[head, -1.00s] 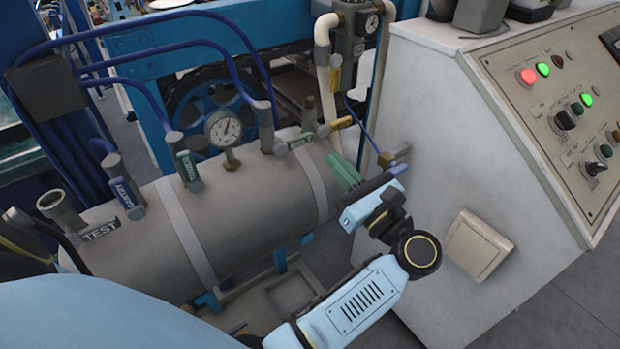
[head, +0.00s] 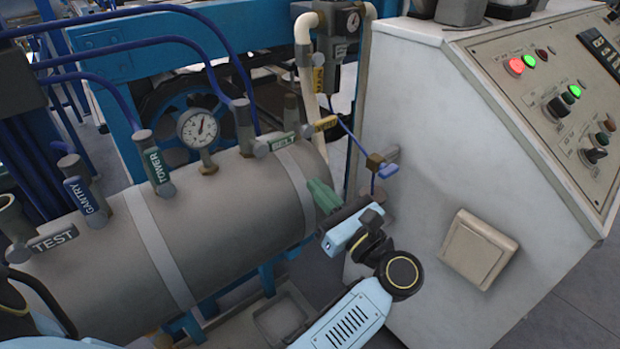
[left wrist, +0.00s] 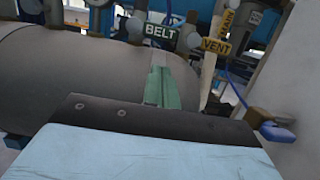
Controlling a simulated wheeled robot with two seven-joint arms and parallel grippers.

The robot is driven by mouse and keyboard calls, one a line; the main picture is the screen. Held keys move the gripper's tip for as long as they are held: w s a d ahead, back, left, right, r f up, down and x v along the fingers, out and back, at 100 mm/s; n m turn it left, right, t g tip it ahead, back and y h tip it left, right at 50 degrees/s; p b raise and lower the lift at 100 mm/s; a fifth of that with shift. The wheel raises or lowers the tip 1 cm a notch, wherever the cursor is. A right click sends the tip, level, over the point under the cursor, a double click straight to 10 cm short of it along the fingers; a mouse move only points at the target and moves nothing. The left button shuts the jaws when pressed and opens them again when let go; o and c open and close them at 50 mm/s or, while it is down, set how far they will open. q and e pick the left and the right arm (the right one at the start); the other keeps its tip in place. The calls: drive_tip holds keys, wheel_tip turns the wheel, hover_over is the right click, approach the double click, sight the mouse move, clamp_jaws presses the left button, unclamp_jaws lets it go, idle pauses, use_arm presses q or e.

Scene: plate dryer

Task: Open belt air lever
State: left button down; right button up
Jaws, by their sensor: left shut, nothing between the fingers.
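The belt air lever (head: 283,142) is a dark green tag-shaped handle on a valve at the right end of the grey tank's top. Its BELT label reads clearly in the left wrist view (left wrist: 172,36), where it lies just beyond the fingertips. My left gripper (head: 318,192) has green fingers, shut and empty, at the tank's right end, below and to the right of the lever. The fingers also show in the left wrist view (left wrist: 163,85), pointing toward the label with a visible gap. My right gripper is not in view.
The yellow VENT lever (head: 326,123) is close beside the belt lever, with the yellow MAIN lever (head: 318,78) above. TOWER (head: 159,166), GANTRY (head: 82,195) and TEST (head: 53,240) levers line the grey tank (head: 225,215). A blue-handled valve (head: 388,169) juts from the white cabinet (head: 420,120).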

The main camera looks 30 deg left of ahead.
sight(292, 172)
use_arm(q)
drive_tip(key=x, duration=0.8)
drive_tip(key=shift+w+a, duration=0.15)
drive_tip(key=shift+a, duration=0.2)
